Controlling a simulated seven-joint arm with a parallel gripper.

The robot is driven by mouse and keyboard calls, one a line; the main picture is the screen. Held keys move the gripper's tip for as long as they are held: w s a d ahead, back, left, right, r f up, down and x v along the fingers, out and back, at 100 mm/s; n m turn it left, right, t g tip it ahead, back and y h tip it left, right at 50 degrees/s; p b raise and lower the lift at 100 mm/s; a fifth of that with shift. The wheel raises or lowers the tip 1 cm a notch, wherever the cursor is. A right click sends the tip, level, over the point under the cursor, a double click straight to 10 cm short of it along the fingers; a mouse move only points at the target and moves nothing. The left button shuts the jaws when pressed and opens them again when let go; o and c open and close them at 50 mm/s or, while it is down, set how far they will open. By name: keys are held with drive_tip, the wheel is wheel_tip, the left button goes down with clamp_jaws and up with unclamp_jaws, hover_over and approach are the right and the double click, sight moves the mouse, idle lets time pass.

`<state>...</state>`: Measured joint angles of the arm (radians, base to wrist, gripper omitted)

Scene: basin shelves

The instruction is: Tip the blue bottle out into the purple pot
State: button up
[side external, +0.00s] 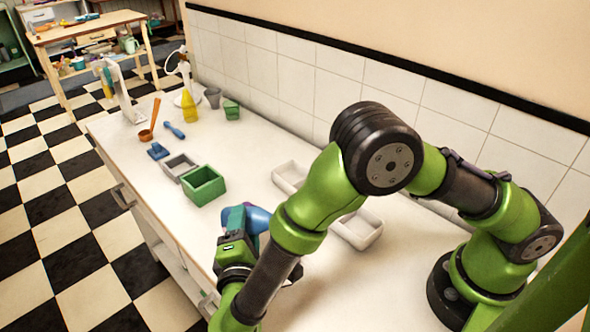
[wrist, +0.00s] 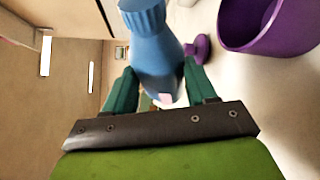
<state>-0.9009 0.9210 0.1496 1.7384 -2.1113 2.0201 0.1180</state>
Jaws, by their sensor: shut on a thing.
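My gripper (side external: 243,222) is shut on the blue bottle (side external: 259,216), above the near part of the white counter. In the wrist view the blue bottle (wrist: 155,50) sits between the green fingers of my gripper (wrist: 160,82), its ribbed cap end toward the top edge. The bottle's exact tilt is hard to tell. The purple pot (wrist: 235,38) is at the upper right of the wrist view, beside the bottle and apart from it, cut off by the frame. In the side view my arm seems to hide the pot.
A small purple object (wrist: 201,48) is close beside the bottle. A green box (side external: 203,187), a grey tray (side external: 179,166) and white trays (side external: 358,229) (side external: 291,176) stand on the counter. A yellow bottle (side external: 190,106) and an orange ladle (side external: 148,133) are farther back. A tiled wall (side external: 300,80) borders the counter.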

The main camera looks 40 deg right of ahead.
sight(246, 228)
drive_tip(key=shift+r+m+t, duration=0.5)
drive_tip(key=shift+r+m, duration=0.4)
drive_tip(key=shift+m, duration=0.3)
idle(3.1)
drive_tip(key=shift+r+m+t+h+b, duration=0.3)
drive_tip(key=shift+r+m+h+b, duration=0.25)
drive_tip(key=shift+m, duration=0.35)
idle(2.8)
